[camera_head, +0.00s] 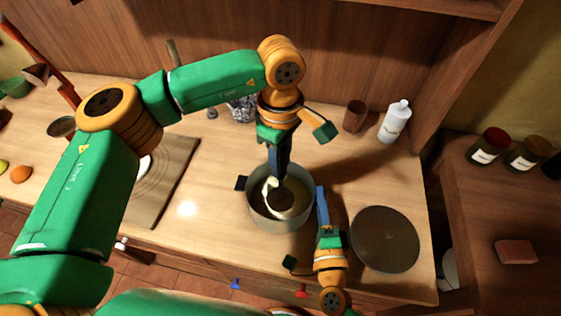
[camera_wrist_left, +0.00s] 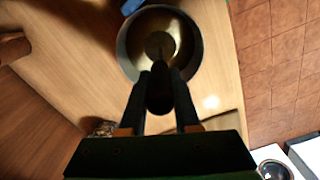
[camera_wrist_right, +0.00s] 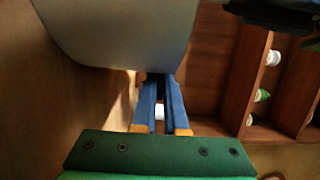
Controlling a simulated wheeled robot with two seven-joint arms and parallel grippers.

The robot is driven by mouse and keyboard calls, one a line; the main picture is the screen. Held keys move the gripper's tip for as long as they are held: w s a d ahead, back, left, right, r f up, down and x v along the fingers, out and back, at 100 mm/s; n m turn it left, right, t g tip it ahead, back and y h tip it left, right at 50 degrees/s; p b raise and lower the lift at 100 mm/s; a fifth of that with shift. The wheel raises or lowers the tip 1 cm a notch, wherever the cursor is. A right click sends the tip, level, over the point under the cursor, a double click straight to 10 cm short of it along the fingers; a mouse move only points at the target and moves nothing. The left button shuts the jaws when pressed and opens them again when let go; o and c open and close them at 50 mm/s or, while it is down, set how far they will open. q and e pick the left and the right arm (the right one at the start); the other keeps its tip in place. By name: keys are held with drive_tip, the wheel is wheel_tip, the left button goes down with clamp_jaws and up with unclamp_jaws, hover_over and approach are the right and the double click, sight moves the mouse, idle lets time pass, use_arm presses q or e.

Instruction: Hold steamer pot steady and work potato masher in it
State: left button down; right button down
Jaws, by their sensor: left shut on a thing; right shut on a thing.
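The grey steamer pot (camera_head: 279,224) stands on the wooden counter, open side up, with pale and dark contents inside. My left gripper (camera_head: 280,168) is above the pot, shut on the potato masher (camera_head: 280,198). The masher points down into the pot; in the left wrist view its dark handle (camera_wrist_left: 159,92) is between the fingers and its round head is inside the pot. My right gripper (camera_head: 321,197) is at the pot's right side, shut on its handle. In the right wrist view the pot wall (camera_wrist_right: 120,30) is close above the fingers (camera_wrist_right: 160,90), and the handle is mostly hidden.
A round dark disc (camera_head: 385,239) lies right of my right gripper. A white bottle (camera_head: 395,122) and a brown cup (camera_head: 355,115) stand behind. A board (camera_head: 168,180) lies left of the pot. The counter's front edge is close to the pot.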

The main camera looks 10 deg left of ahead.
use_arm(q)
drive_tip(key=shift+r, duration=0.1)
wheel_tip(320, 180, up, 9)
drive_tip(key=shift+f, duration=0.15)
idle(0.3)
use_arm(e)
drive_tip(key=c, duration=0.9)
unclamp_jaws()
drive_tip(key=s, duration=0.4)
drive_tip(key=s+d, duration=0.1)
drive_tip(key=s, duration=0.3)
drive_tip(key=s+d, duration=0.1)
drive_tip(key=s, duration=0.2)
drive_tip(key=shift+s+d, duration=0.2)
drive_tip(key=shift+s, duration=0.2)
